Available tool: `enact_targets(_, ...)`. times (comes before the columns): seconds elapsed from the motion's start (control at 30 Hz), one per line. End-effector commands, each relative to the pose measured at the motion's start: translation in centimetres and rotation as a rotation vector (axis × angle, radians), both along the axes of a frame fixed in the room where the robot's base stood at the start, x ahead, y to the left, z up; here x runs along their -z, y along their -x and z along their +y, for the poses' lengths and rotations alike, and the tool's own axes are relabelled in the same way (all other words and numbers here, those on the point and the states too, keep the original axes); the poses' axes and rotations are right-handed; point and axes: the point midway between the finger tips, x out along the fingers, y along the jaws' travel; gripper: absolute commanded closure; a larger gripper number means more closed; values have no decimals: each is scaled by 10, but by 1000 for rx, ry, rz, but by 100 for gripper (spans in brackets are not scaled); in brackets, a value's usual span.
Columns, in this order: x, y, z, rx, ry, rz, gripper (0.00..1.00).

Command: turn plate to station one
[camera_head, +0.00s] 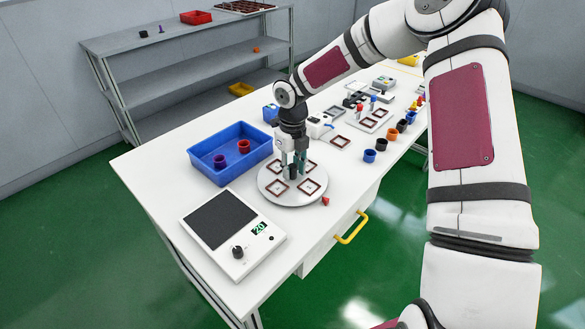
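The round light-grey plate (292,202) lies on the white table, with several brown square frames spaced around its top. A small red marker (325,201) sits just outside its right front edge. My gripper (293,168) points straight down over the middle of the plate. Its two fingers are apart, with a dark upright piece (293,174) between or just below their tips. I cannot tell whether the fingers touch it. My gripper and wrist hide part of the plate's far side. No station number is readable on the plate.
A blue bin (228,153) with two small pots stands left of the plate. A white device (232,233) with a dark panel, knob and display reading 20 is in front. Several small coloured pots (382,144) line the table's right side. A grey shelf (180,84) stands behind.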

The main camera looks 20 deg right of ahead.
Motion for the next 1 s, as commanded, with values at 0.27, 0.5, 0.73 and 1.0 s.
enact_targets(0.27, -1, 0, 1, 0, -1, 0, 70)
enact_targets(0.5, -32, 0, 0, 3, 0, -3, 70)
enact_targets(0.73, -80, 0, 0, 2, 0, -3, 70)
enact_targets(1.0, -114, 0, 0, 1, -1, -1, 70)
